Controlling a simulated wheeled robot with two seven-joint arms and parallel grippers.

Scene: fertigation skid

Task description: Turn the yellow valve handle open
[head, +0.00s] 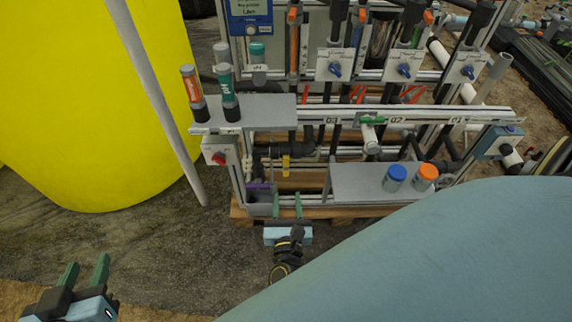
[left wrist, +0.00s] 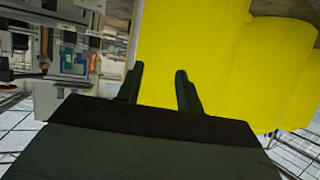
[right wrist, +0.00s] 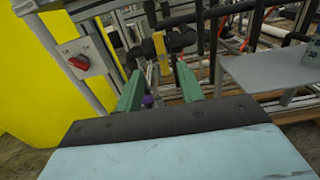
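The yellow valve handle (head: 286,165) hangs on a black pipe fitting low on the left side of the skid frame. It also shows in the right wrist view (right wrist: 160,46), just beyond and between the green fingertips. My right gripper (head: 287,205) is open and empty in front of the skid, a little below the handle and apart from it; its fingers show in the right wrist view (right wrist: 157,88). My left gripper (head: 85,275) is open and empty at the lower left, far from the handle. In the left wrist view its fingers (left wrist: 160,82) point toward a yellow tank.
A red knob on a grey box (head: 218,156) sits left of the handle. A grey shelf (head: 345,185) with blue-capped and orange-capped jars lies to the right. A purple item (head: 261,187) is close to my right fingers. A large yellow tank (head: 80,110) stands left.

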